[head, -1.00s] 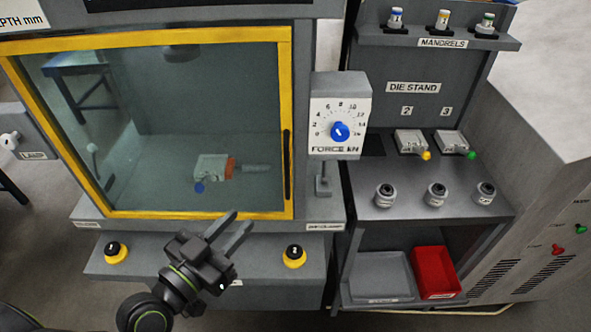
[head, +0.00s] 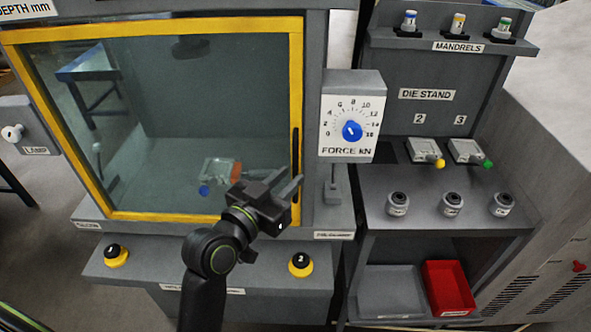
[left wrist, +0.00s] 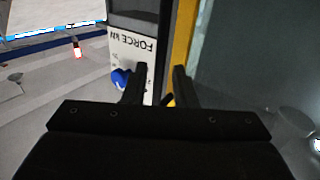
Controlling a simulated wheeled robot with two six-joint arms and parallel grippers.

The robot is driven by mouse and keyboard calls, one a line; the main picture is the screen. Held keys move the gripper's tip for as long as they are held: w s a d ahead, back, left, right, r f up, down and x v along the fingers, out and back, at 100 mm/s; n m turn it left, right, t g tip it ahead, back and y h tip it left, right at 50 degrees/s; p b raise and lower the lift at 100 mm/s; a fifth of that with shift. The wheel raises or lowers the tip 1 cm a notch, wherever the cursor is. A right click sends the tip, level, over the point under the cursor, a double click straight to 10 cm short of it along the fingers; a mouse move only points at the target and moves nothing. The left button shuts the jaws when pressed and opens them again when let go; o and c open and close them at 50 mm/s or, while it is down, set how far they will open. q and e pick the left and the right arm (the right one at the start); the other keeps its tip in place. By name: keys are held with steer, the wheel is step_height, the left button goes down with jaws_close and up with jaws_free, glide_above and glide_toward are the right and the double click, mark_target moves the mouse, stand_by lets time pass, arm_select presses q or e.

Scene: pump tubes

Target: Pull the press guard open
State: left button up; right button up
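The press guard is a clear window in a yellow frame (head: 150,27), closed across the front of the grey press. Its black upright handle (head: 295,150) runs along the right side of the frame. My left gripper (head: 292,176) is open, with its fingers at the lower part of the handle. In the left wrist view the fingers (left wrist: 158,72) are apart, with the yellow frame (left wrist: 183,40) just beyond the right finger. A short dark piece shows between them; I cannot tell whether it is the handle. My right gripper is not in view.
A force dial box (head: 350,112) with a blue knob stands close right of the handle. Two yellow-based buttons (head: 117,255) sit on the ledge below. A die stand (head: 425,95) and red bin (head: 448,287) are further right.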

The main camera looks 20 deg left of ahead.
mark_target(294, 174)
arm_select(q)
steer(key=shift+p+x, duration=0.3)
steer(key=shift+x, duration=1.35)
jaws_close()
